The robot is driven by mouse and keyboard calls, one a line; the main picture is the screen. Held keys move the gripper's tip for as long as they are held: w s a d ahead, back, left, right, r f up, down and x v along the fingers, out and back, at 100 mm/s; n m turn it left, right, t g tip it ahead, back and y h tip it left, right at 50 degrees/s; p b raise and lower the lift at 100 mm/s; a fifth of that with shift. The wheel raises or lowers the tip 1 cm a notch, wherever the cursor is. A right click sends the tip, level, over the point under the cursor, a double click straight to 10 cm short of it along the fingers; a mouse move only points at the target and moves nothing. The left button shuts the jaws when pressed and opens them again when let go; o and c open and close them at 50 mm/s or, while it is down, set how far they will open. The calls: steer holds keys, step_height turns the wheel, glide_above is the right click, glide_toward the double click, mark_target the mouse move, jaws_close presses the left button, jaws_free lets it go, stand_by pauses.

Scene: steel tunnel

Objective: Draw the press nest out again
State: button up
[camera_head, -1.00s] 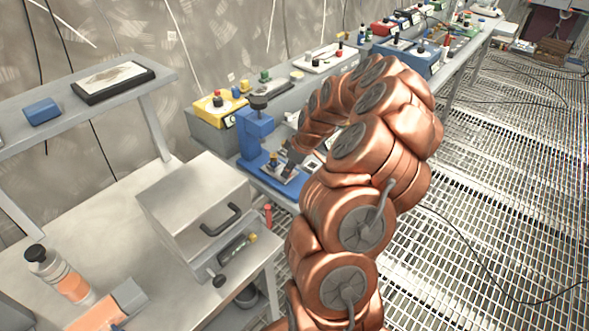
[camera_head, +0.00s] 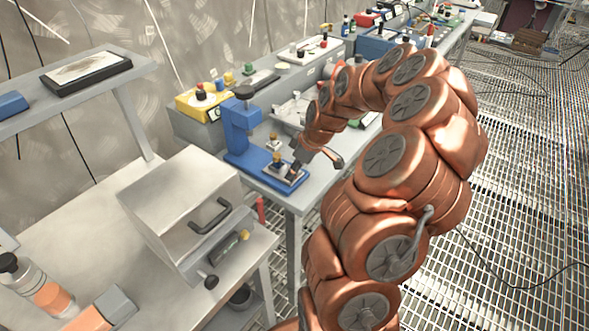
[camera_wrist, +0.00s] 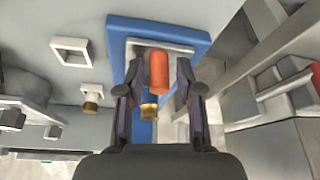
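The blue press (camera_head: 240,127) stands on the grey bench, with a black knob on top. Its blue base carries the metal press nest (camera_head: 292,176), with small brass-topped pieces on and near it. In the wrist view the nest (camera_wrist: 182,48) is a pale metal frame on the blue plate (camera_wrist: 200,32). An orange-red cylinder (camera_wrist: 158,75) and a brass piece (camera_wrist: 149,111) show between my fingers. My gripper (camera_wrist: 155,92) is open over the nest, fingers apart on either side of these. In the head view my arm hides part of the nest.
A steel box with a black handle (camera_head: 212,216) stands on the near-left table, beside a bottle (camera_head: 48,295). A yellow control box (camera_head: 200,103) is behind the press. Other devices line the bench farther back.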

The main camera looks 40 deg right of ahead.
steer(key=shift+o, duration=0.4)
steer(key=v, duration=1.2)
steer(key=shift+a, duration=0.15)
